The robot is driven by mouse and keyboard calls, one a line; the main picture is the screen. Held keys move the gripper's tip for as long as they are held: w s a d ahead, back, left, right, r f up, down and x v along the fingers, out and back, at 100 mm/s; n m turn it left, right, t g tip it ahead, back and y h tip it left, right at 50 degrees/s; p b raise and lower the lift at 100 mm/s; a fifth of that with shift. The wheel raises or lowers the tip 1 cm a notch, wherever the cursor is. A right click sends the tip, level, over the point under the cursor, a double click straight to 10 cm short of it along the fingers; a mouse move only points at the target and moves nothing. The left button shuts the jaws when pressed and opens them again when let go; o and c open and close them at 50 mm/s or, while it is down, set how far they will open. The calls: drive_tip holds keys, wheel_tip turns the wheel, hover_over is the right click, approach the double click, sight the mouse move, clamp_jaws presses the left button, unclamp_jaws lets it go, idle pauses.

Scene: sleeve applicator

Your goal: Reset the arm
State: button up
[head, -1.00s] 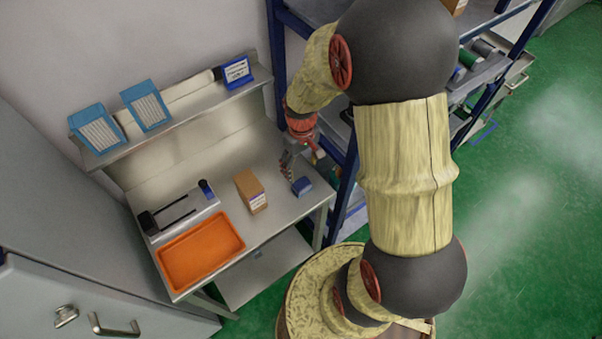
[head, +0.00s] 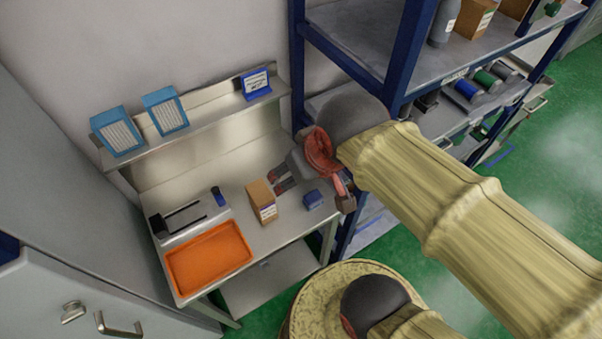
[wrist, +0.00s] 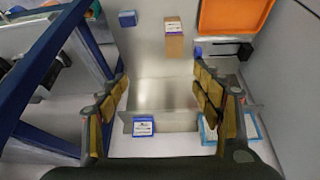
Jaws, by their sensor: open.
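My gripper (head: 281,183) is above the right part of the metal bench (head: 262,232), beside the cardboard box. In the wrist view my gripper (wrist: 162,95) shows its two padded fingers wide apart with nothing between them but bench and shelf behind. The brown cardboard box (head: 262,202) with a white label stands on the bench to the left of the gripper. A small blue block (head: 314,199) lies to the right of the box. Both also show in the wrist view, the box (wrist: 174,40) and the blue block (wrist: 128,18), beyond the fingertips.
An orange tray (head: 208,258) and a grey device (head: 187,220) sit on the bench's left. A blue-post rack (head: 410,45) stands close on the right. A grey cabinet (head: 80,270) stands left.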

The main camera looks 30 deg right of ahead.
drive_tip(key=shift+s+a+r, duration=0.25)
drive_tip(key=shift+s+r, duration=0.1)
drive_tip(key=shift+s, duration=0.2)
wheel_tip(320, 180, down, 11)
drive_tip(key=b, duration=1)
drive_tip(key=shift+r+b, duration=0.2)
drive_tip(key=shift+b, duration=0.1)
drive_tip(key=shift+c, duration=0.4)
